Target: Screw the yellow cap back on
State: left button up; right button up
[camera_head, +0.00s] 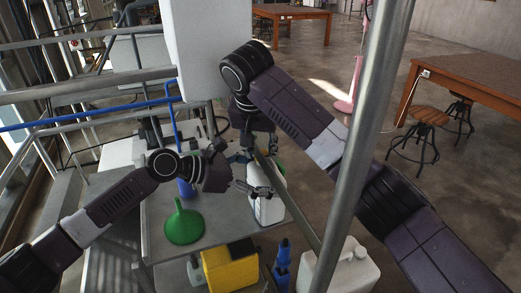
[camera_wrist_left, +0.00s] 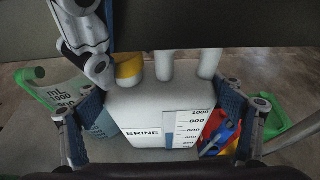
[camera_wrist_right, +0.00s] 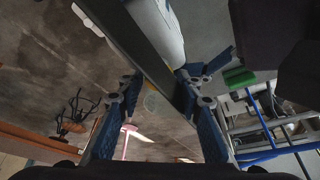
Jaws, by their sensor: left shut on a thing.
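The white jug labelled BRINE (camera_wrist_left: 143,100) stands on the grey bench; the head view shows it (camera_head: 268,208) partly hidden by my arms and a bar. My left gripper (camera_head: 237,178) is shut around its sides, with a finger on each side in the left wrist view. The yellow cap (camera_wrist_left: 130,66) is at the leftmost of several white necks; I cannot tell whether it is seated. My right gripper (camera_head: 258,146) is above the jug. In its own view its fingers (camera_wrist_right: 160,88) are spread, with a dark bar passing across. One of its fingers is near the cap.
A dark slanted bar (camera_head: 291,205) crosses over the jug, and a metal post (camera_head: 362,130) stands to the right. A green funnel (camera_head: 184,226) and blue bottle (camera_head: 186,188) stand on the bench. Below are a yellow container (camera_head: 230,268), blue bottle (camera_head: 283,262) and white canister (camera_head: 348,268).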

jog(key=shift+o, duration=0.9)
jog(key=r, duration=0.5)
jog(key=shift+s+d+r, duration=0.1)
jog(key=shift+d+r, duration=0.05)
jog(key=shift+d, duration=0.1)
jog(key=shift+o, duration=0.4)
jog(key=shift+s, duration=0.1)
